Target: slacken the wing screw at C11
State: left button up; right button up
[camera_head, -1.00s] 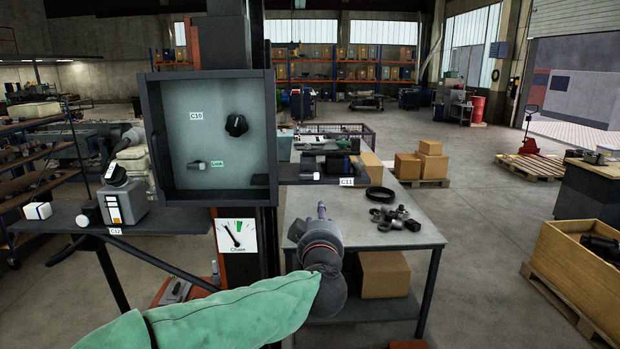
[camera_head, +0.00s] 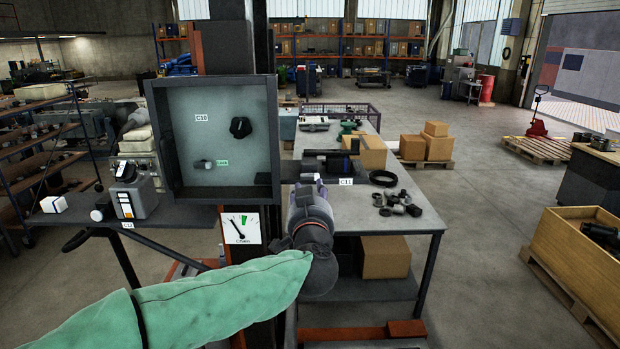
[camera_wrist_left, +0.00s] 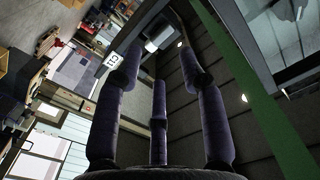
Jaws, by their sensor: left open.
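The C11 label (camera_head: 346,181) is on the front edge of a dark shelf right of the panel box. My left gripper (camera_head: 308,188) is just left of the label, pointing away from me, and covers the shelf end there. In the left wrist view, its purple fingers (camera_wrist_left: 162,60) are spread open. A small pale block-like part (camera_wrist_left: 160,38) shows beyond and between the fingertips, near the C11 label (camera_wrist_left: 113,63). It may be the wing screw, but its wings are not clear. I cannot tell whether the fingers touch it. My right gripper is not in view.
The panel box (camera_head: 215,193) with the C10 knob (camera_head: 240,127) stands just left of my gripper. A workbench (camera_head: 420,215) with a black ring (camera_head: 383,178) and loose metal parts is at the right.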

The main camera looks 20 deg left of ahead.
aim_at(310, 178)
pick_arm(q)
jog(key=m+p, duration=0.2)
jog(key=m, duration=0.2)
jog(key=w+m+p, duration=0.1)
jog(key=m+p, duration=0.2)
jog(key=m, duration=0.2)
jog(key=w+m+p, duration=0.1)
jog(key=m+p, duration=0.1)
jog(key=m, duration=0.3)
jog(key=shift+a, duration=0.25)
jog(key=shift+w+a, duration=0.2)
jog(key=shift+w, duration=0.45)
jog(key=shift+w+a, duration=0.1)
jog(key=shift+w, duration=0.15)
jog(key=shift+w+a, duration=0.15)
jog(key=shift+w, duration=0.45)
jog(key=shift+s, duration=0.15)
